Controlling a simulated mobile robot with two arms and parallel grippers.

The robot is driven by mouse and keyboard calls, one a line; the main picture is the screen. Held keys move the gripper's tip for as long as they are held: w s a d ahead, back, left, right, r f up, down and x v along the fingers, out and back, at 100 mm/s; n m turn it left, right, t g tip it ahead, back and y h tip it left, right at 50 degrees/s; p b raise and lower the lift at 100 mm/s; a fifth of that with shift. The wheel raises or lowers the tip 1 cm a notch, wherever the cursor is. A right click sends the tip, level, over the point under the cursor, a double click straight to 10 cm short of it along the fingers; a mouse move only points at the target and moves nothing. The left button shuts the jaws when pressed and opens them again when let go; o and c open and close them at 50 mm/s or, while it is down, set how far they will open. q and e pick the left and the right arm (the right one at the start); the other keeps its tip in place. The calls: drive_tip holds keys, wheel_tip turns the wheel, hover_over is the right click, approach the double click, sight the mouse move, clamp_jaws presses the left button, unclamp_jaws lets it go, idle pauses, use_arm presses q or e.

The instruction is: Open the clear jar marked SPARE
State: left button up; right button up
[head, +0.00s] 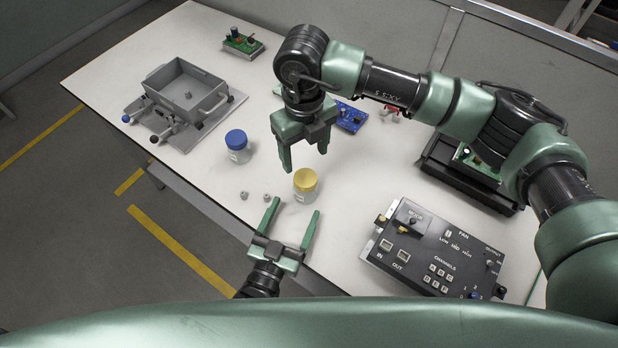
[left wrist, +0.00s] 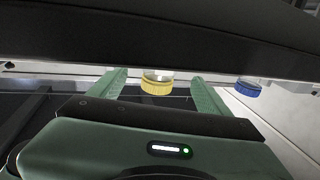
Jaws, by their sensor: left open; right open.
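A clear jar with a yellow lid (head: 305,181) stands upright on the table in the head view. A clear jar with a blue lid (head: 237,142) stands farther left. I cannot read a SPARE mark on either one. My left gripper (head: 292,207) is open and empty, low in the head view, its fingers pointing toward the yellow-lidded jar. In the left wrist view the yellow lid (left wrist: 156,87) shows between the open fingers, and the blue lid (left wrist: 247,88) to the right. My right gripper (head: 304,160) is open and empty, pointing down above and just behind the yellow-lidded jar.
Small grey pieces (head: 244,195) lie left of the yellow-lidded jar. A black control box (head: 435,248) lies to the right. A grey metal bin (head: 209,107) on a plate stands at the left. Circuit boards (head: 241,42) lie at the back. My right arm spans the upper right.

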sight(301, 196)
use_arm(q)
drive_tip(key=x, duration=0.6)
drive_tip(key=shift+w+d, duration=0.15)
drive_tip(key=shift+w, duration=0.05)
clamp_jaws()
